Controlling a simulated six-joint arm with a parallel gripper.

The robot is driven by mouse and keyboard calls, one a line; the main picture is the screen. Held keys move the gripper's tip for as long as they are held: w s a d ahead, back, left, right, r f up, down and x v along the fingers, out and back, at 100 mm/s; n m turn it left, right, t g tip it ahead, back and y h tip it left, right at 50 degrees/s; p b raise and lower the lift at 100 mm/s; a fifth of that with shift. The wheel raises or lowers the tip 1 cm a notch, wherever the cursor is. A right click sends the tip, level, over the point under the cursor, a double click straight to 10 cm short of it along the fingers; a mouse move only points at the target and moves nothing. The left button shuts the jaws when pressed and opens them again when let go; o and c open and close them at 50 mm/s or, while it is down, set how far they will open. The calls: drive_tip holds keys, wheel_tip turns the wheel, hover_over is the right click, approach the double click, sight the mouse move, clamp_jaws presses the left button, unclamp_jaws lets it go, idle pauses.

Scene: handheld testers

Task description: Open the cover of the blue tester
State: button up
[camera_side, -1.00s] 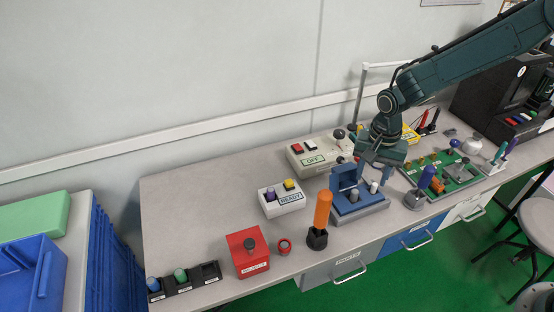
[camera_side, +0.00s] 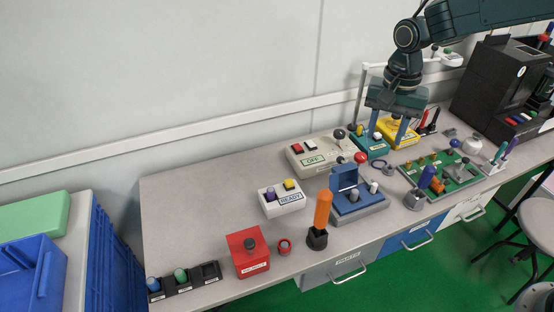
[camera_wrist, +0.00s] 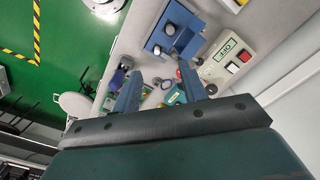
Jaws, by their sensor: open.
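The blue tester (camera_side: 362,211) sits on the table near the front edge, left of and below my gripper in the side view. Its blue cover (camera_side: 344,177) stands upright at the left-back side of the body, and the grey knob inside is exposed. A white-topped cylinder (camera_side: 373,188) stands at its right. In the wrist view the tester (camera_wrist: 158,42) is at the top, beyond the fingertips. My gripper (camera_side: 387,141) is open and empty, fingers pointing down, above the back of the table and apart from the tester. It also shows in the wrist view (camera_wrist: 159,73).
Around the tester stand an orange-handled tool (camera_side: 323,208), a white READY box (camera_side: 282,205) and a beige OFF box (camera_side: 316,158). A teal tester (camera_side: 372,147) and a yellow tester (camera_side: 397,132) are near my fingers. A green board (camera_side: 450,180) lies right.

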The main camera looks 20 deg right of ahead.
drive_tip(key=s+d+r+n+t, duration=0.1)
drive_tip(key=s+d+r, duration=0.1)
drive_tip(key=s+r, duration=0.2)
drive_tip(key=shift+s+d+r+n, duration=0.15)
drive_tip(key=shift+s+r+n, duration=0.2)
drive_tip(key=shift+r, duration=0.85)
drive_tip(key=s+d+r+n+t, duration=0.1)
drive_tip(key=s+d+r+n, duration=0.1)
drive_tip(key=s, duration=0.5)
drive_tip(key=s+d+r+n+t, duration=0.1)
drive_tip(key=s+r+n+t, duration=0.1)
drive_tip(key=s, duration=0.6)
drive_tip(key=s+d+r+n+t, duration=0.1)
drive_tip(key=s+d+r+n, duration=0.1)
drive_tip(key=s, duration=0.5)
drive_tip(key=shift+s+d+n+t, duration=0.2)
drive_tip(key=shift+d+n+t, duration=0.15)
drive_tip(key=shift+n, duration=0.3)
